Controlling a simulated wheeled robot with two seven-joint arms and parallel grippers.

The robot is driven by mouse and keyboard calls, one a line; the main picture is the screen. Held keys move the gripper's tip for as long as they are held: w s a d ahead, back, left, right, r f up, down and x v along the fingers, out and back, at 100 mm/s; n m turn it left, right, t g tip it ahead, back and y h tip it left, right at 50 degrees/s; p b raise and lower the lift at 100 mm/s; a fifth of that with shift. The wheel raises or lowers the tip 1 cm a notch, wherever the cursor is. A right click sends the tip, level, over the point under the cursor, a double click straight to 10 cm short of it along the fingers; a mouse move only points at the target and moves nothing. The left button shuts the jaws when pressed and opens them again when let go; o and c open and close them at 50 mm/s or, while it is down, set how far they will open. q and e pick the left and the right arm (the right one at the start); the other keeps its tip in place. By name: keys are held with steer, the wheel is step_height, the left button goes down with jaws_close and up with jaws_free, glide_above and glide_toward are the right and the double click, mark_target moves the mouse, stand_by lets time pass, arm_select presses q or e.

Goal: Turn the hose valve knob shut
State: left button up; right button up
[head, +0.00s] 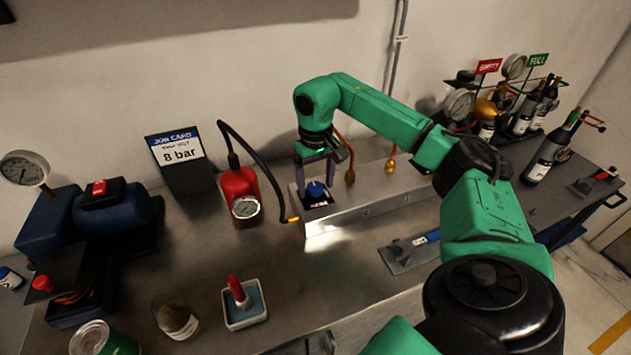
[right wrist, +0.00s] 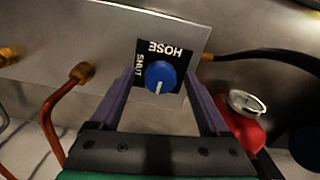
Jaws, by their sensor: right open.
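The hose valve knob (head: 316,190) is a round blue knob with a white pointer line, on a black plate on the metal manifold block (head: 350,215). In the right wrist view the knob (right wrist: 160,76) shows below the lettering HOSE, with SHUT on the plate's left side. The white line points toward my gripper, not at SHUT. My right gripper (head: 318,173) is open above the knob, with its purple fingers on either side. In the wrist view the fingers (right wrist: 165,88) stand apart from the knob, one to each side. My left gripper is not in view.
A black hose (head: 262,165) runs from the red cylinder (head: 240,193) with a gauge to the block's left end. Copper pipes (head: 391,160) rise behind the block. A job card (head: 178,150) reads 8 bar. Dark bottles (head: 550,150) stand at the right; a blue compressor (head: 115,218) is left.

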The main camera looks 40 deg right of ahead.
steer(key=shift+w, duration=0.1)
jaws_close()
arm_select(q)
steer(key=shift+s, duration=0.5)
